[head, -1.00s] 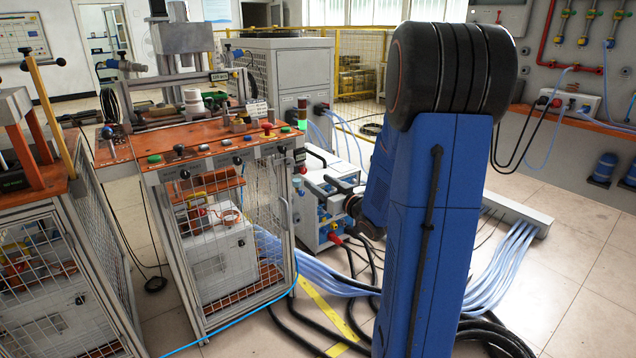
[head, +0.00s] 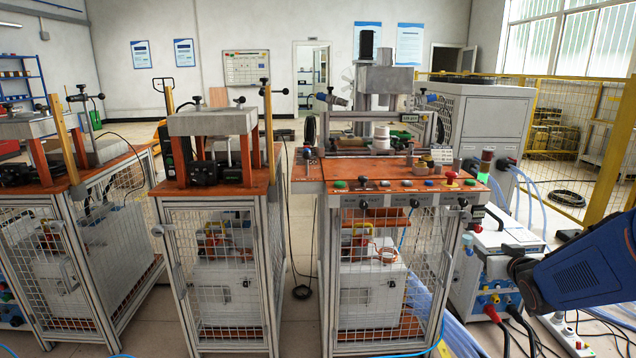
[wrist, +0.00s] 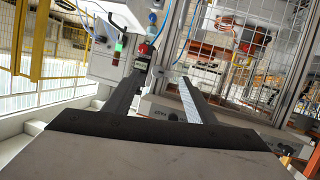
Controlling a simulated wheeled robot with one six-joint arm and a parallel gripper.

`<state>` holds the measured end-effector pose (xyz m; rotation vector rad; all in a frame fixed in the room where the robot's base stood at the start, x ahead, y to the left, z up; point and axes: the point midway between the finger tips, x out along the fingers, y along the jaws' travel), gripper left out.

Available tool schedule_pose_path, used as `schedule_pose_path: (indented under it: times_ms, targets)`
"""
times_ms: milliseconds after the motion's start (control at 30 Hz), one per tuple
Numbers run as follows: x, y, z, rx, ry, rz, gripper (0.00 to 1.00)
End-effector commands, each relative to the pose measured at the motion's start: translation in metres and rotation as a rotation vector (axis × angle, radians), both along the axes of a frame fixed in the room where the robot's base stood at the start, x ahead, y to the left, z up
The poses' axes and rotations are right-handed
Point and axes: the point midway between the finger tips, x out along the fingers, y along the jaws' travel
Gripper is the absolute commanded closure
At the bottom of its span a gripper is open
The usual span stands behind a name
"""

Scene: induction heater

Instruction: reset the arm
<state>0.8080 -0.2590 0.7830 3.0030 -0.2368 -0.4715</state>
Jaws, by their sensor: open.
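My gripper (wrist: 160,75) shows in the wrist view with its two dark fingers apart and nothing between them. Beyond the fingers is the mesh-sided workstation, seen tilted. In the head view my blue arm (head: 585,270) reaches in at the right edge, and the gripper itself cannot be made out there. The induction heater workstation (head: 378,172) stands in the middle with an orange top and a row of buttons on its front edge. Its indicator light (head: 486,162) shows green below red.
Two similar mesh-sided benches, one nearer (head: 214,190) and one at the far left (head: 60,200), stand to the left. A grey cabinet (head: 490,120) and yellow fence (head: 565,130) stand behind at right. A box with hoses (head: 495,270) stands beside my arm.

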Motion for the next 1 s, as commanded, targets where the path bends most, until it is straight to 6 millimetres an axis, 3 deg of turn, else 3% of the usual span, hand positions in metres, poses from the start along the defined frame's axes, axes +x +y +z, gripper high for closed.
schedule_pose_path:
  times_ms: [367,567,800,1000]
  targets:
    - [-0.087,0.060,0.005,0.019,0.288,-0.087,0.49]
    - [-0.152,0.099,-0.002,0.063,0.457,-0.078,0.49]
    - [-0.242,0.152,-0.013,0.123,0.669,-0.009,0.49]
    - [-0.299,0.180,-0.019,0.155,0.799,0.060,0.49]
